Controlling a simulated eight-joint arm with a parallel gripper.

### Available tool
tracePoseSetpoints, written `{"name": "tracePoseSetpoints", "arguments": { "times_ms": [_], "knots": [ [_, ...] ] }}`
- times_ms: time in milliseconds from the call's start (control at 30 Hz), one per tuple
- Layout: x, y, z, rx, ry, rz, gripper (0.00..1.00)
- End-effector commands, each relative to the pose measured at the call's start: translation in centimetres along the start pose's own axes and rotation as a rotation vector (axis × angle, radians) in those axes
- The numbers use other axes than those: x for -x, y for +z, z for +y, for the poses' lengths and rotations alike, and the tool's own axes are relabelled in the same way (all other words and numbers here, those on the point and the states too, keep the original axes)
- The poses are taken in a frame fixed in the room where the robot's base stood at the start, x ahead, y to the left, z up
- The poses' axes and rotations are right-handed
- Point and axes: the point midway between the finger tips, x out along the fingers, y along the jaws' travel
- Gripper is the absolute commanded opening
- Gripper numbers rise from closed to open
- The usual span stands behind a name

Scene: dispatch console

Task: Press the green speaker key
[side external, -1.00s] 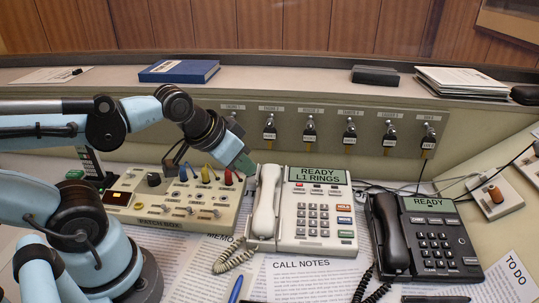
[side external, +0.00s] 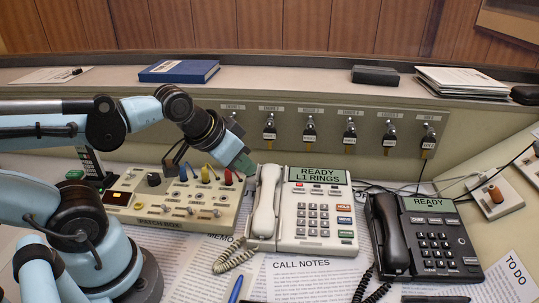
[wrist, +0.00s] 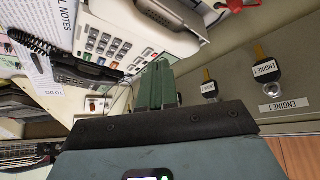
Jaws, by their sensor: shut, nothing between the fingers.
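The white desk phone (side external: 285,237) stands on the desk, its screen (side external: 316,175) reading "READY L1 RINGS". Its handset (side external: 266,200) rests along its left side. A green key (side external: 346,234) is the lowest of the coloured keys at the right of its keypad, below a red and a blue one. My gripper (side external: 245,162) is above and left of the phone in the side view, near the handset's top end, apart from the green key. In the wrist view my gripper's green fingers (wrist: 158,66) are together and empty, and the phone (wrist: 125,22) lies beyond them.
A patch box (side external: 150,222) with coloured knobs stands left of the phone. A black phone (side external: 450,262) stands to its right. Keys on tags (side external: 310,134) hang from the back panel. Papers and a pen (side external: 235,290) lie in front.

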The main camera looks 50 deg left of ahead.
Motion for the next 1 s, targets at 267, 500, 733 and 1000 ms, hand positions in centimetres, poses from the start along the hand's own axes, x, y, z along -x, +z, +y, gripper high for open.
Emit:
{"name": "tracePoseSetpoints", "arguments": {
  "times_ms": [267,500,733,1000],
  "knots": [
    [0.0,0.0,0.0,0.0,0.0,0.0,0.0],
    [0.0,-0.1,0.1,-0.007,0.002,0.001,0.0],
    [-0.8,-2.1,2.4,-0.22,0.053,0.034,0.0],
    [-2.8,-6.0,9.3,-0.754,0.163,0.157,0.0]
  ]
}}
